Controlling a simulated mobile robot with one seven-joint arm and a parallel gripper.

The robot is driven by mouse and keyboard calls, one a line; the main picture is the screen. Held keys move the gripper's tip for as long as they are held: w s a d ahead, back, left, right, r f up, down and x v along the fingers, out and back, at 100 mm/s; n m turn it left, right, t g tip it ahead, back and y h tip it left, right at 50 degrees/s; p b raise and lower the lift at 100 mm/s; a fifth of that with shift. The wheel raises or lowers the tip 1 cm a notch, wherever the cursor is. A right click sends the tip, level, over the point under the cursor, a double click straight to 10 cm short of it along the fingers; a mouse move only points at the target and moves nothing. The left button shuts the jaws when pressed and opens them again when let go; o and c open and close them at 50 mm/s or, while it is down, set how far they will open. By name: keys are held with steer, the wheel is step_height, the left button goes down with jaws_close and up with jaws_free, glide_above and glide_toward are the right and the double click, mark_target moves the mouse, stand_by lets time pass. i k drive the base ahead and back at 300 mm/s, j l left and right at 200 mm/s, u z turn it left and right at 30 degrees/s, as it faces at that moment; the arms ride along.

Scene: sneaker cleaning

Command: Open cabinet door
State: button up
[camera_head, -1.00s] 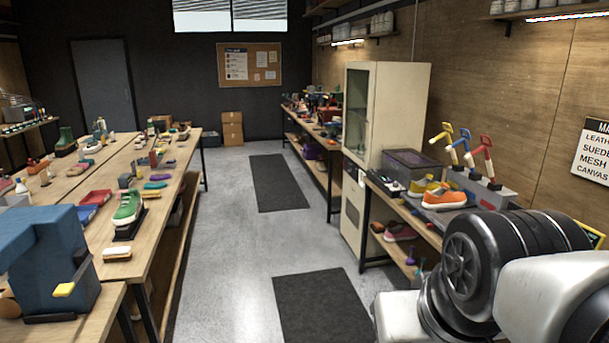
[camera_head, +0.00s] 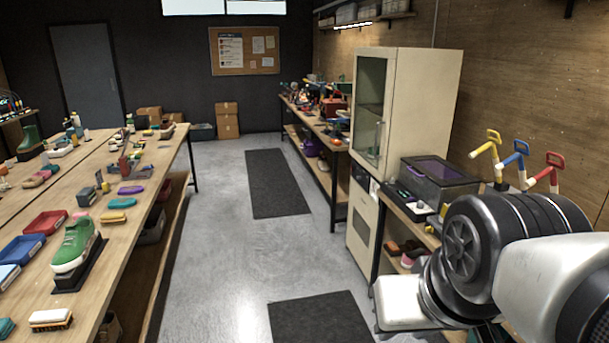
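A tall cream cabinet (camera_head: 418,115) stands right of centre, beyond the right-hand workbench. Its upper front has a glass door (camera_head: 369,105) in a cream frame, facing the aisle, and it looks shut. A small handle shows faintly at the door's right edge. Below are a drawer-like band and a lower panel (camera_head: 361,222). My arm fills the lower right, in front of the near bench. My gripper is not in view.
A long workbench (camera_head: 120,238) with shoes, brushes and trays runs along the left. The right bench holds a dark clear-lidded box (camera_head: 438,182) beside the cabinet. The grey aisle is open, with dark floor mats (camera_head: 278,183) lying flat.

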mark_target(390, 53)
steer(key=i, duration=1.6)
steer(key=i+u, duration=0.15)
steer(key=i, duration=0.65)
steer(key=i+l+u, duration=0.1)
steer(key=i+l, duration=0.15)
steer(key=i, duration=0.55)
